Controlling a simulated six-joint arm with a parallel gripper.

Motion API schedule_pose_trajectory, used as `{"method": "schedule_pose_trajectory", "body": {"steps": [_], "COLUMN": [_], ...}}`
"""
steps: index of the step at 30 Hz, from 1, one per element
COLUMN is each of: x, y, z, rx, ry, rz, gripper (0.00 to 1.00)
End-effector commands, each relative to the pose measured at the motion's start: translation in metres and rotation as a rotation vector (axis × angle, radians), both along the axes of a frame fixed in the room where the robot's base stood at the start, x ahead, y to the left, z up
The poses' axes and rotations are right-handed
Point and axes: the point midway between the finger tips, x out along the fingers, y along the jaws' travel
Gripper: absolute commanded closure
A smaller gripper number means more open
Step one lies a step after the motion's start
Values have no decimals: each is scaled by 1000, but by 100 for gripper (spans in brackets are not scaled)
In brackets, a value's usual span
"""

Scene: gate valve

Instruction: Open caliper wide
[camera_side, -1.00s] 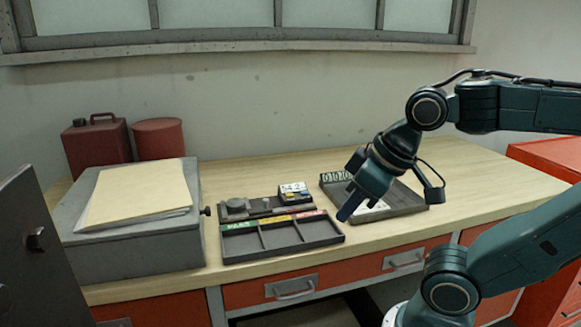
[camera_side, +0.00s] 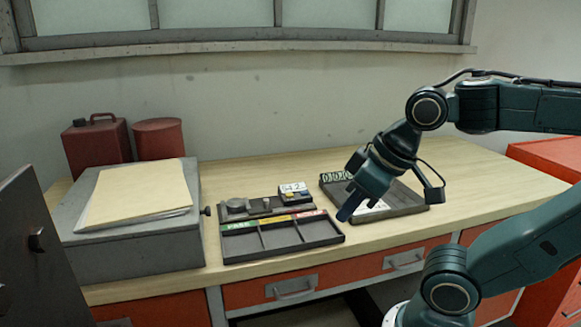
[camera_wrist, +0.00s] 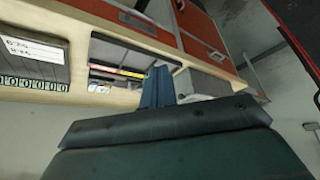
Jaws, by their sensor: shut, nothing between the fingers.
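My gripper (camera_side: 347,212) is shut and empty. It points down and to the left, above the front left edge of the right tray in the side view. In the wrist view its blue fingers (camera_wrist: 157,86) are together, with the bench beyond them. A low dark fixture (camera_side: 262,207) with a grey round piece and a small white display stands on the bench, left of my gripper. It may be the caliper, but its jaws are too small to make out.
A sorting tray (camera_side: 224,246) with green, yellow and red labels lies in front of the fixture. A dark tray (camera_side: 410,205) with number wheels and a white card is under my arm. A grey box (camera_side: 135,240) with folders stands left. Bare bench lies right.

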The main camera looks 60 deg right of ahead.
Motion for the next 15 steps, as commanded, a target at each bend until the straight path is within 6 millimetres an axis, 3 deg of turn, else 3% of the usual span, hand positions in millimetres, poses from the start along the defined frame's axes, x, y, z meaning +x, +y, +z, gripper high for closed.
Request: {"method": "schedule_pose_trajectory", "body": {"steps": [5, 11, 15], "x": [0, 3, 12], "y": [0, -1, -3], "z": [0, 2, 6], "rx": [0, -1, -4], "ry": [0, 1, 9], "rz": [0, 0, -2], "gripper": [100, 65, 63]}}
